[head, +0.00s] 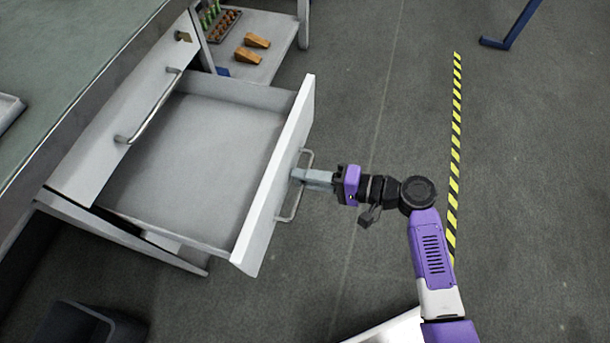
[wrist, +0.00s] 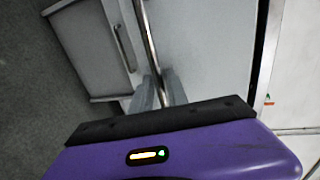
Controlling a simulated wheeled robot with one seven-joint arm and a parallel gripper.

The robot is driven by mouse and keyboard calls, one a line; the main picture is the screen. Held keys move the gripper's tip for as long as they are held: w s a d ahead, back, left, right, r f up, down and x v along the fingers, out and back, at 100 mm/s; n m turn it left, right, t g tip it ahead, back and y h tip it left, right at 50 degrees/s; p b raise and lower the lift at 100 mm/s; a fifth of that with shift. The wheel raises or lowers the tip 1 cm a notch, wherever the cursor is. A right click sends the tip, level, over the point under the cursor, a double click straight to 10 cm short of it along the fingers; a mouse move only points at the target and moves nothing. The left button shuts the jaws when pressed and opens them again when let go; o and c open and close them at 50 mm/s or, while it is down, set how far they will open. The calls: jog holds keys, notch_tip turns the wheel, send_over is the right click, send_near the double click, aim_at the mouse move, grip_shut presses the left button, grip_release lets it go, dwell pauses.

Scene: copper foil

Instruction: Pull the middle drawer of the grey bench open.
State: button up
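The grey bench (head: 95,165) stands at the left of the head view. A drawer below its closed upper drawer front stands far out, and its empty grey inside (head: 195,145) shows. The pulled-out drawer's front (head: 278,180) faces right and carries a metal bar handle (head: 289,212). My gripper (head: 299,175) reaches it from the right, with its fingers at the middle of the bar. In the wrist view the fingers (wrist: 161,91) close around the handle bar (wrist: 149,40) in front of the pale drawer front (wrist: 205,50). The fingertips are partly hidden.
The closed upper front has its own bar handle (head: 148,108). A lower shelf (head: 262,45) behind the drawer holds orange wedges (head: 256,40) and a dark tray (head: 224,25). A yellow-black floor stripe (head: 455,150) runs at right. The floor right of my gripper looks clear.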

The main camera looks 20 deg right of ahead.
jog(key=shift+s+d, duration=0.1)
jog(key=p+v, duration=0.1)
jog(key=v, duration=0.6)
jog(key=shift+s+d+p, duration=0.2)
jog(key=shift+p, duration=0.1)
